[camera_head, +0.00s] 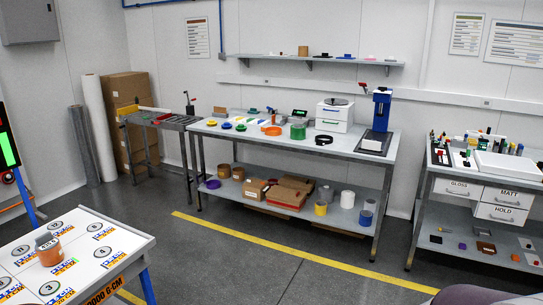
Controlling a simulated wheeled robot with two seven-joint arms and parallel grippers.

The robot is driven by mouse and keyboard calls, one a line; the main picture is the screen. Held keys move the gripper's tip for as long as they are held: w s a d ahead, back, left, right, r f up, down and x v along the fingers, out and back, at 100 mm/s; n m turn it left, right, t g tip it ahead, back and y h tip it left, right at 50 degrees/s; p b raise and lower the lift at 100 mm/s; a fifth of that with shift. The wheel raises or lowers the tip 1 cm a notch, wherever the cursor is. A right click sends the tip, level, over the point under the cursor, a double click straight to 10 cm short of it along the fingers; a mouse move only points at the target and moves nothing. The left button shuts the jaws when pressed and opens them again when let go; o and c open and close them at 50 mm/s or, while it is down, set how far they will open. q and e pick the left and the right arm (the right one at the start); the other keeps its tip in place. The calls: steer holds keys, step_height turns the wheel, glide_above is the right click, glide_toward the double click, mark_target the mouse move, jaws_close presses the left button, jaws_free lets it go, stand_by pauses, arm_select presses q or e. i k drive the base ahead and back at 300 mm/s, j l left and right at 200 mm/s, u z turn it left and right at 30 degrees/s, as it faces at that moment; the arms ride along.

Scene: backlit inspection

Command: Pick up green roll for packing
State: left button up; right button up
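A green upright roll (298,130) stands on the workbench (263,145) along the back wall, left of a white two-part box. Which of these is the task's roll I cannot tell. Neither of my grippers shows in the head view, and nothing is seen touching the green roll.
An orange roll (271,130), a black ring (323,140) and a blue press (380,110) share the bench. A numbered table (130,235) stands front left. Grey floor (250,265) with a yellow line lies clear between.

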mark_target(298, 132)
steer(key=i+z, duration=0.15)
steer(key=i, duration=2.8)
steer(key=i+z, duration=0.2)
steer(key=i, duration=0.35)
steer(key=i+j+z, duration=0.15)
steer(key=i, duration=0.35)
steer(key=i+j+z, duration=0.2)
steer(key=i, duration=0.3)
